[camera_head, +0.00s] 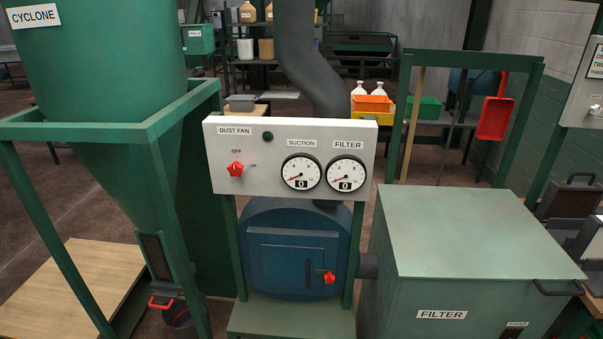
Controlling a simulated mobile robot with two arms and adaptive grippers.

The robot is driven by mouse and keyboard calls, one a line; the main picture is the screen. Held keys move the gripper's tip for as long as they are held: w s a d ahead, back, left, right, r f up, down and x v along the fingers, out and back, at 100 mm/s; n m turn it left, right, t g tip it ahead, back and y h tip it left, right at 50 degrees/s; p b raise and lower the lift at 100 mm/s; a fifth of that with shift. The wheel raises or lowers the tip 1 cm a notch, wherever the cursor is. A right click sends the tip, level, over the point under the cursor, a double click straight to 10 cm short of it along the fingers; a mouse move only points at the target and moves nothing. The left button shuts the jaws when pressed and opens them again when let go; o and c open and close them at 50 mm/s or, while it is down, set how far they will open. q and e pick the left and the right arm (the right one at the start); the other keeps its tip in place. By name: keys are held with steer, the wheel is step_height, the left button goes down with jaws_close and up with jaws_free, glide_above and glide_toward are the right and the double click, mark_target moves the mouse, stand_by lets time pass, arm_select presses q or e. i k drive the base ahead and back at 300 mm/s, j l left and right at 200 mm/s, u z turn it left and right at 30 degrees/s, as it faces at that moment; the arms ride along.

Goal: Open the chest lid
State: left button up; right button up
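A large green chest (480,232) with a FILTER label on its front stands at the lower right. Its flat top lid is shut. A dark handle (558,288) sticks out at the lid's front right corner. The chest's lower part is cut off by the picture's bottom edge. Neither of my grippers is in view.
A panel (290,155) with two gauges and a red knob stands left of the chest, above a blue fan housing (295,250). The green cyclone (110,90) and its frame fill the left. Grey handled units (570,200) stand at the right edge.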

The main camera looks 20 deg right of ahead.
mark_target(438, 232)
steer(key=z, duration=0.4)
steer(key=l+z, duration=0.1)
steer(key=z, duration=0.35)
steer(key=l+z, duration=0.1)
steer(key=z, duration=0.75)
